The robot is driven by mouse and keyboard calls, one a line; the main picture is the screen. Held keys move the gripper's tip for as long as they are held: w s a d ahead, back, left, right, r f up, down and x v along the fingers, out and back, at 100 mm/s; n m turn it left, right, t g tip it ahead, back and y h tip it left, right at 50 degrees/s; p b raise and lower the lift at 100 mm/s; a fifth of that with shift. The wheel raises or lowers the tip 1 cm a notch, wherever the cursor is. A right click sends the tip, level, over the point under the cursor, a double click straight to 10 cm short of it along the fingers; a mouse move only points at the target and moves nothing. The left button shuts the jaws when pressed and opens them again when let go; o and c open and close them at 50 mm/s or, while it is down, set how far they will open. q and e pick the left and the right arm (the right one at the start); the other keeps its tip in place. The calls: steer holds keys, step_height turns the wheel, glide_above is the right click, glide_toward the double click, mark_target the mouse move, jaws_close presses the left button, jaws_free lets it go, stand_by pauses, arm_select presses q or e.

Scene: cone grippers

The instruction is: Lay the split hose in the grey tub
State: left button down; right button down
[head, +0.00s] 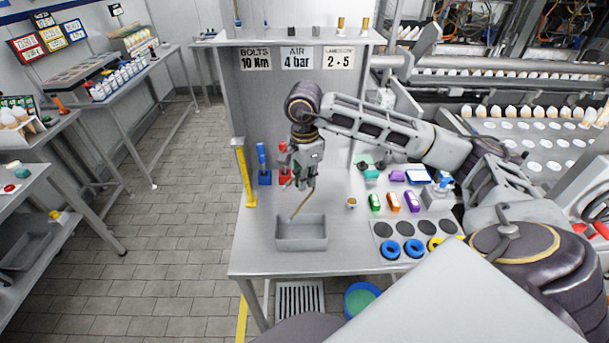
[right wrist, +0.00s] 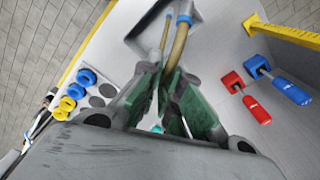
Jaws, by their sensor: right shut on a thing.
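The split hose (head: 301,204) is a thin tan tube. It hangs tilted from my right gripper (head: 306,182), and its lower end shows at the back rim of the grey tub (head: 302,244). In the right wrist view the hose (right wrist: 179,44) runs from between the green-padded fingers of my right gripper (right wrist: 165,82) towards the tub (right wrist: 205,14), with a blue band near its far end. A second thin tan strand shows beside it. I cannot tell whether the hose touches the tub. The tub looks empty otherwise. My left gripper is out of view.
Red and blue tools in holders (head: 265,165) and a yellow upright (head: 246,175) stand left of and behind my gripper. A dotted tray with blue and yellow rings (head: 390,249) lies right of the tub. Between them is a small brass-coloured piece (head: 351,203). The table's front edge is close.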

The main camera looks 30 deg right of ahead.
steer(key=shift+s+m+t+y, duration=0.2)
steer(key=shift+m+y, duration=0.1)
steer(key=shift+m, duration=0.75)
steer(key=shift+s+m+t+y, duration=0.2)
steer(key=shift+m+y, duration=0.1)
steer(key=shift+m, duration=0.7)
steer(key=shift+s+m+t+y, duration=0.1)
steer(key=shift+s+m+y, duration=0.15)
steer(key=shift+m, duration=0.8)
steer(key=shift+w, duration=0.1)
